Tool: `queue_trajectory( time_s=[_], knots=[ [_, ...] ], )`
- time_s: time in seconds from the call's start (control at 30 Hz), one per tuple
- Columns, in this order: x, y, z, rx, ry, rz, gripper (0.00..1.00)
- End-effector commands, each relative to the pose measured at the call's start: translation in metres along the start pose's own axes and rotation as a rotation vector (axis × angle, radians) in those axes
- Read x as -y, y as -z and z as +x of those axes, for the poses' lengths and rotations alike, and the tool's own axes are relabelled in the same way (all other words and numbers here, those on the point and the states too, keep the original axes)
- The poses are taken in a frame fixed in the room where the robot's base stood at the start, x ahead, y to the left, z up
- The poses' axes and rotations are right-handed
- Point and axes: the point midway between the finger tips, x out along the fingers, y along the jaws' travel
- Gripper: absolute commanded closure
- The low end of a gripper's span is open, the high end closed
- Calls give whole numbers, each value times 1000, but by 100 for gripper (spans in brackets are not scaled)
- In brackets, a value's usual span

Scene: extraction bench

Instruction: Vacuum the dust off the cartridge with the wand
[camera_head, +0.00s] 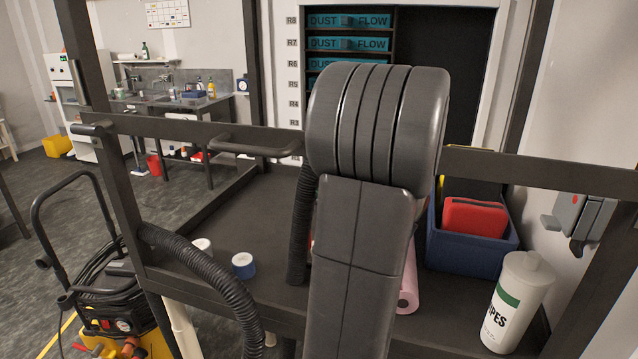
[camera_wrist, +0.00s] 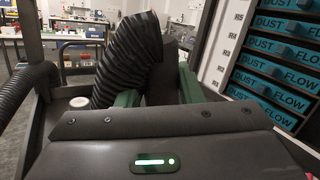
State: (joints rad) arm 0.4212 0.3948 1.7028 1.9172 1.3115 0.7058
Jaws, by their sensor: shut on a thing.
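Several teal cartridges marked "DUST FLOW" (camera_head: 348,44) sit stacked in a dark rack in the head view, beside row labels. They also show at the right of the wrist view (camera_wrist: 272,75). I cannot tell dust on them. My gripper (camera_wrist: 158,92) shows green fingers in the wrist view, shut on the wand (camera_wrist: 172,62), a dark piece mostly hidden between the fingers. A black ribbed hose (camera_wrist: 130,60) rises beside the fingers. In the head view my arm hides the gripper; the hose (camera_head: 205,275) runs over the cart's left side.
A dark cart (camera_head: 220,225) with a raised frame stands between me and the rack. On it are a blue bin (camera_head: 470,255) with a red item (camera_head: 474,217), a wipes bottle (camera_head: 516,302), tape rolls (camera_head: 243,265) and a pink roll (camera_head: 408,290). A yellow vacuum (camera_head: 110,335) stands lower left.

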Motion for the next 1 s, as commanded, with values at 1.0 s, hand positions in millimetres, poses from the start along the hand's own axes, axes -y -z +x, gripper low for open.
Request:
queue_trajectory(
  time_s=[1.0],
  knots=[
    [-18,65,-11,2,2,1,100]
  ],
)
